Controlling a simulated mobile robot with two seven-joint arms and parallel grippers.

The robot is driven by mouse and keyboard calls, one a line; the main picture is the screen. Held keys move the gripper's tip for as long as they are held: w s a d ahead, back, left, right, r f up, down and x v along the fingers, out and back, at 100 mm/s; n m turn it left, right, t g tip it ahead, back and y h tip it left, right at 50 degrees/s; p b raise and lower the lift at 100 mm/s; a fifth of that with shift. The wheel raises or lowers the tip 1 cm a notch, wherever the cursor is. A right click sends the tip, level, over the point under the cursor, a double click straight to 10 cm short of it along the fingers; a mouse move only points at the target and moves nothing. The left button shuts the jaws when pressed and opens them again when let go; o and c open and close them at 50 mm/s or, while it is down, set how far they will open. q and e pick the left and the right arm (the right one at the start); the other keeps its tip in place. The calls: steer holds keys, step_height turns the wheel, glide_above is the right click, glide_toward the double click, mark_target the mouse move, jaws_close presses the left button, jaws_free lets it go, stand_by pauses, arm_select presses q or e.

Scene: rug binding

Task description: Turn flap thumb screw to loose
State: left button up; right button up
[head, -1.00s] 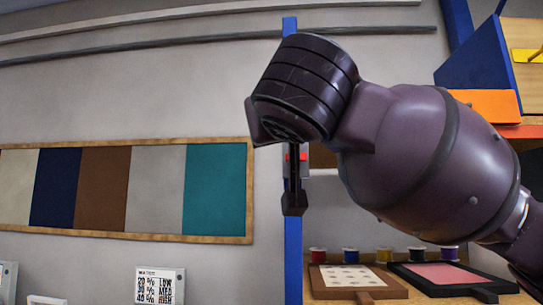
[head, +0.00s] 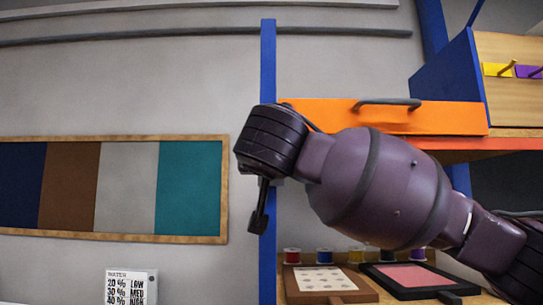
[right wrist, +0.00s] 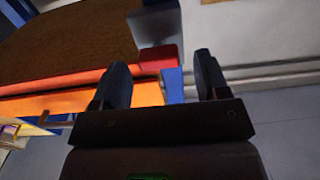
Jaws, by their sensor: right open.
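An orange flap-like panel (head: 400,117) with a dark handle (head: 388,103) lies on the shelf unit in the head view. My right gripper (head: 258,222) hangs fingers down beside the blue post in the head view, partly hidden by its own wrist. In the right wrist view my right gripper (right wrist: 161,62) is open, with two dark fingers apart. A red block (right wrist: 158,57) on a grey body (right wrist: 156,24) shows between and beyond the fingertips; I cannot tell whether it is the thumb screw. No thumb screw is clearly recognisable. My left gripper is not in view.
A blue post (head: 267,80) stands just beside my right gripper. Several thread spools (head: 327,255) stand behind a dotted board (head: 325,281) and a pink pad (head: 405,276) below my arm. A framed colour board (head: 225,190) hangs left. A water card (head: 132,287) stands below it.

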steer(key=shift+w+d, duration=0.1)
steer(key=shift+w, duration=0.75)
steer(key=c, duration=0.9)
